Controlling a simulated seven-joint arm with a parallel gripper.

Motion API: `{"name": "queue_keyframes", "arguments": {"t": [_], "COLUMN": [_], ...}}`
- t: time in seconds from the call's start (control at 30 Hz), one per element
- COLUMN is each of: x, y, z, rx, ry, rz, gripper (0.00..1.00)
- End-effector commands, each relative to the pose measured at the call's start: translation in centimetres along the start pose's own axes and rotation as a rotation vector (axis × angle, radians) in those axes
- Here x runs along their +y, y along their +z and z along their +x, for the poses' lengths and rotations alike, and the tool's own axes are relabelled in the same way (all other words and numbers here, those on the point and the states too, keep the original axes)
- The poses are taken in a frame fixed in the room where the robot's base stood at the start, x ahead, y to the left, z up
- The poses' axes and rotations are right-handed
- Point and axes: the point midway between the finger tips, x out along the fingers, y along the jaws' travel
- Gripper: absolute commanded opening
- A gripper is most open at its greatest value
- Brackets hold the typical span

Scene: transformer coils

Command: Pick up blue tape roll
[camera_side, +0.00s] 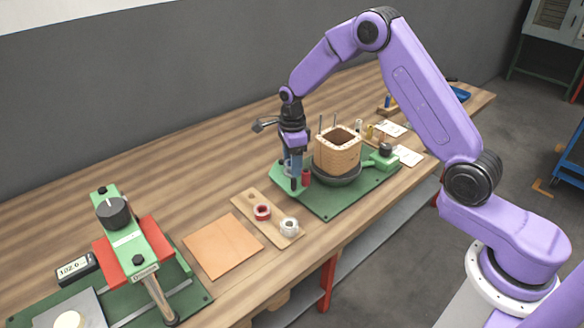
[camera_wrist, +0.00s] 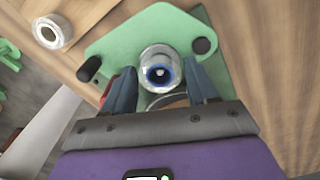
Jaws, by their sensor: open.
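A round part with a blue ring (camera_wrist: 160,72), apparently the blue tape roll, sits on a pale metal flange over a light green plate in the wrist view. My gripper (camera_wrist: 162,68) is open, with one finger on each side of this part. I cannot tell whether the fingers touch it. In the side view my gripper (camera_side: 291,168) points down over the left end of the green fixture (camera_side: 331,207); its fingers and nearby posts largely hide the roll there.
A square wooden coil form (camera_side: 338,152) stands close right of my gripper. Dark posts rise from the light green plate (camera_wrist: 120,45). Bare bench lies behind.

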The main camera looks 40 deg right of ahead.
Motion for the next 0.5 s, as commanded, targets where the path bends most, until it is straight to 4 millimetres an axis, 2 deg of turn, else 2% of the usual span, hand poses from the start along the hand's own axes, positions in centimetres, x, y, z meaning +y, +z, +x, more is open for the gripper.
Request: {"name": "queue_keyframes", "arguments": {"t": [0.27, 0.3, 0.37, 0.4, 0.43, 0.5], "x": [0.0, 0.0, 0.0, 0.0, 0.0, -0.01], "y": [0.0, 0.0, 0.0, -0.01, -0.01, -0.01], "z": [0.5, 0.49, 0.48, 0.48, 0.47, 0.46], "rx": [0.0, 0.0, 0.0, 0.0, 0.0, 0.0], "ry": [-0.001, -0.001, -0.001, 0.0, -0.001, -0.001], "rz": [0.0, 0.0, 0.0, 0.0, 0.0, 0.0], "gripper": [0.58, 0.55, 0.35, 0.22, 0.16, 0.16]}}
